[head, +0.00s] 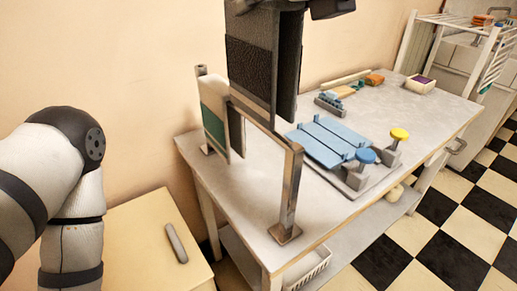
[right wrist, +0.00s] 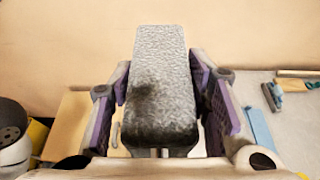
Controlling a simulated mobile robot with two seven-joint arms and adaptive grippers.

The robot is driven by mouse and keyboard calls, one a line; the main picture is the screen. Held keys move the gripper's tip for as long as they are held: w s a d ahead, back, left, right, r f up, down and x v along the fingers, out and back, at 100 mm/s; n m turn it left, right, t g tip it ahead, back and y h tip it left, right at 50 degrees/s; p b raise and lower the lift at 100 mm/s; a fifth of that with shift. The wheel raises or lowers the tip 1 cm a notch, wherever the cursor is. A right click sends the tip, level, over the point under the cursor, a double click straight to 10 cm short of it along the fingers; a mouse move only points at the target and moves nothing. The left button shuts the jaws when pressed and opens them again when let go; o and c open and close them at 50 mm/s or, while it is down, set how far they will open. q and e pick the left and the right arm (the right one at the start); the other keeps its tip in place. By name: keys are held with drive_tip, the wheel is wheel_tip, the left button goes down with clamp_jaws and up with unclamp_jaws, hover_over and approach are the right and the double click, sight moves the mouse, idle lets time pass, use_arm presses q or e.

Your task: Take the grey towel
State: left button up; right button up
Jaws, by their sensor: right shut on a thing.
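The grey towel (head: 251,62) hangs folded over at the top middle of the head view, two dark panels with a narrow gap. Its lower end overlaps the rail of a metal towel rack (head: 291,190); I cannot tell whether they touch. In the right wrist view the grey towel (right wrist: 163,70) stands between the purple-padded fingers of my right gripper (right wrist: 160,88), which is shut on it. In the head view only dark parts of that gripper show at the top edge. My left arm is at the left; its gripper is not in view.
A green and white towel (head: 214,112) hangs on the rack's far end. The table (head: 250,205) also bears a blue folding device (head: 325,140), a yellow-topped knob (head: 399,135) and a small box (head: 420,84). A cream cabinet (head: 150,225) stands left. Checkered floor lies right.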

drive_tip(key=shift+r, duration=0.2)
drive_tip(key=s+a, duration=0.7)
drive_tip(key=a, duration=0.2)
drive_tip(key=shift+a, duration=0.4)
drive_tip(key=shift+s+f, duration=0.1)
idle(0.4)
